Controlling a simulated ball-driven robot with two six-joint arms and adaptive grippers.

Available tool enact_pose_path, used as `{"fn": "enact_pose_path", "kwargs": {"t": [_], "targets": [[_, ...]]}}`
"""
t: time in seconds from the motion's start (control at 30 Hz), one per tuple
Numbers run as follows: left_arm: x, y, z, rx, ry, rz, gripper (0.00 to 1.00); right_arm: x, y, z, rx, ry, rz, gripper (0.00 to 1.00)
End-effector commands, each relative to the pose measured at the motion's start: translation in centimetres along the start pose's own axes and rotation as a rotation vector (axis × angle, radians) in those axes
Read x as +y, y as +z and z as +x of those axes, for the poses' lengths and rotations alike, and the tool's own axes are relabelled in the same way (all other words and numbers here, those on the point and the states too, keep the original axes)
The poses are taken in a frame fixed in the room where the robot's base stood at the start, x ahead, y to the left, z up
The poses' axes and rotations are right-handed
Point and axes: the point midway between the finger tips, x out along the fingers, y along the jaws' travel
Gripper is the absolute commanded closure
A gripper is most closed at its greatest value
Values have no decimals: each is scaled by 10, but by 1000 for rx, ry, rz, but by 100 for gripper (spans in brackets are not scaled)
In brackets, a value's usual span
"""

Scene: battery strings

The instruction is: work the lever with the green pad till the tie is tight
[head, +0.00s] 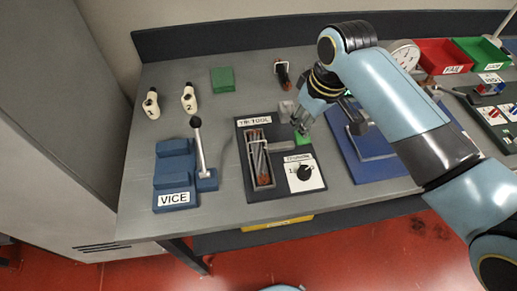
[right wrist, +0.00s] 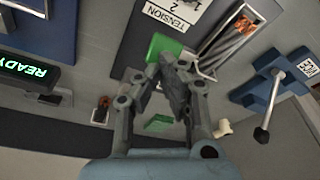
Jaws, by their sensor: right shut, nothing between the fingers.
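The tie tool (head: 243,180) is a dark panel on the bench with a framed slot holding reddish-brown strands. A grey lever (head: 283,146) reaches right from the slot and ends in a green pad (head: 304,139). My right gripper (head: 300,128) is shut and empty, right at the pad and partly covering it in the head view. In the right wrist view, the green pad (right wrist: 163,45) lies just past the tips of the shut fingers (right wrist: 171,62); whether they touch it I cannot tell. My left gripper is out of view.
A blue vice (head: 175,170) with an upright handle stands to the left. Behind are two white numbered pieces (head: 189,98) and a green block (head: 222,80). A blue tray (head: 372,165) lies right of the tool, under my arm. Red (head: 443,55) and green bins stand back right.

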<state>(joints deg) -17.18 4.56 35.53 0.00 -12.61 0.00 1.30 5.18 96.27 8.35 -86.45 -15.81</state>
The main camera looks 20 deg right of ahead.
Motion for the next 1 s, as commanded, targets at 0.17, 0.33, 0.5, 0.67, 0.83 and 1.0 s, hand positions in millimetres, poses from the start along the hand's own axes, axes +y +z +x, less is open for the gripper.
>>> {"fn": "enact_pose_path", "kwargs": {"t": [0.17,0.33,0.5,0.67,0.83,1.0], "targets": [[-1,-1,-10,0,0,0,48,1,-5,-16,1,1,0,100],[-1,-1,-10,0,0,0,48,2,-10,-32,0,1,-1,100],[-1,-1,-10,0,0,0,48,3,-15,-48,0,0,-1,100],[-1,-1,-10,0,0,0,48,4,-20,-63,0,0,0,100],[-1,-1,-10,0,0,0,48,4,-23,-76,0,0,0,100],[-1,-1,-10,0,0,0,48,4,-24,-79,-2,-1,0,100]]}}
